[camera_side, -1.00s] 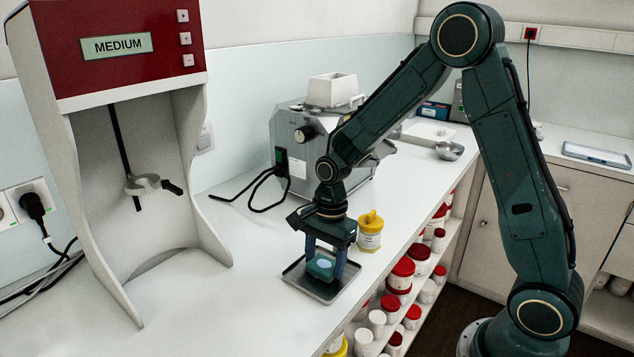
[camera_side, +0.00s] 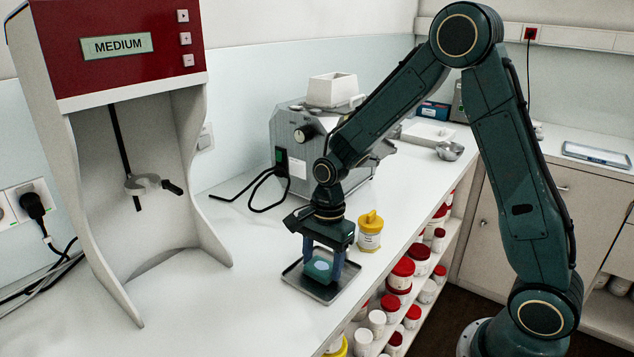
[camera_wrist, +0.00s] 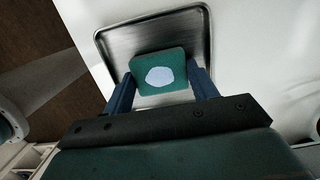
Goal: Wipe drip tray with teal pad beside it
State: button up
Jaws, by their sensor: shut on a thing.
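The drip tray (camera_side: 331,296) is a shallow dark metal tray on the white counter, near its front edge. In the wrist view its bare metal floor (camera_wrist: 150,30) shows beyond the pad. The teal pad (camera_side: 320,266) has a pale round patch on its face and shows whole in the wrist view (camera_wrist: 148,84). My gripper (camera_side: 324,268) is shut on the pad, with one blue finger on each side of it in the wrist view (camera_wrist: 160,84). The pad is over the tray, low down; I cannot tell whether it touches the floor.
A yellow-lidded jar (camera_side: 370,234) stands close behind the tray. A grey mill machine (camera_side: 300,150) with a black cable is behind, and a red and white mixer (camera_side: 120,60) stands left. Tubs (camera_side: 400,275) fill the shelves below the counter edge. Counter left of the tray is clear.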

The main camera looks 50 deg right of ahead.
jog(key=shift+a, duration=1.15)
jog(key=shift+d, duration=1.7)
jog(key=shift+r, duration=4)
jog(key=n, duration=0.2)
jog(key=w+n, duration=0.1)
jog(key=n, duration=0.1)
jog(key=shift+f, duration=0.3)
jog(key=n, duration=0.1)
jog(key=w+n, duration=0.1)
jog(key=n, duration=0.3)
jog(key=shift+w+a+f+g+h, duration=0.1)
jog(key=shift+w+f+g+h, duration=0.05)
jog(key=shift+f+g+h, duration=0.25)
jog(key=n, duration=0.2)
jog(key=w+n, duration=0.1)
jog(key=n, duration=0.1)
jog(key=shift+f, duration=0.2)
jog(key=n, duration=0.3)
jog(key=w+n, duration=0.1)
jog(key=n, duration=0.1)
jog(key=shift+a+f+g+h, duration=0.15)
jog(key=shift+f+g+h, duration=0.15)
jog(key=shift+f, duration=0.05)
jog(key=shift+r, duration=0.1)
